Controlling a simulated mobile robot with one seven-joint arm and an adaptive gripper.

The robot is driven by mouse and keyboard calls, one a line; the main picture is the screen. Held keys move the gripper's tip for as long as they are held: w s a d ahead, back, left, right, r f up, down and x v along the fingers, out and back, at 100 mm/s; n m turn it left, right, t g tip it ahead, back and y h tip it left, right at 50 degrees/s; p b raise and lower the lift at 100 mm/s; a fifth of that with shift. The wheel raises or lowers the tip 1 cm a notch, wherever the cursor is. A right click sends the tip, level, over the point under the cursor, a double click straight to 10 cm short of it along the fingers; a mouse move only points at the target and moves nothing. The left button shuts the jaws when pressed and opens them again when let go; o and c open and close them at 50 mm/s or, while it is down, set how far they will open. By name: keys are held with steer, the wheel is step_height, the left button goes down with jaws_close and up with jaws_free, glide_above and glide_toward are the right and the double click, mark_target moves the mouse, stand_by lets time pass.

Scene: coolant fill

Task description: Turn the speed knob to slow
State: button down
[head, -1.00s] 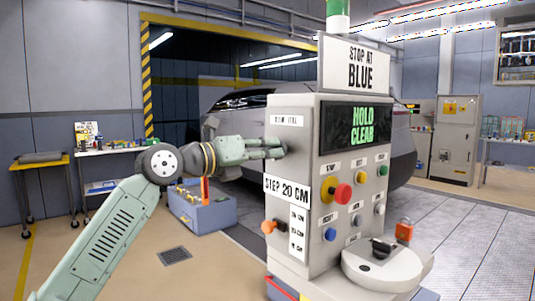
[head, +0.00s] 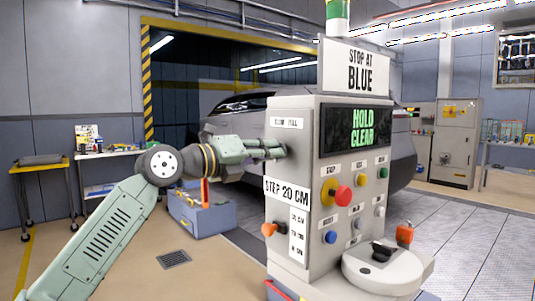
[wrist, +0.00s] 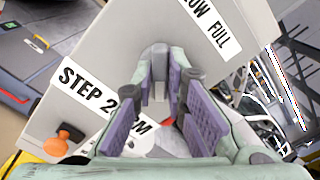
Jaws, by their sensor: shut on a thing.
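The speed knob is a grey knob on the left side face of the control cabinet (head: 300,240), under a label (head: 287,123) that reads "...OW FULL" in the wrist view. My gripper (head: 278,150) reaches it from the left. In the wrist view the grey knob (wrist: 157,65) sits between the purple-padded fingers of my gripper (wrist: 160,85), which are shut on it. The fingers hide part of the knob, and I cannot read which setting it points to. The cabinet's screen (head: 357,129) reads "HOLD CLEAR".
An orange-tipped lever (head: 269,229) sticks out below the "STEP 20 CM" sign (head: 286,190). The front face has a red stop button (head: 343,194) and several smaller buttons. A blue toolbox (head: 205,215) stands on the floor behind. A car (head: 400,150) is behind the cabinet.

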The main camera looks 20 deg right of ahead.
steer(key=c, duration=1.6)
jaws_free()
steer(key=shift+a, duration=0.1)
steer(key=v, duration=1.1)
steer(key=shift+s+a, duration=0.15)
steer(key=shift+a, duration=0.25)
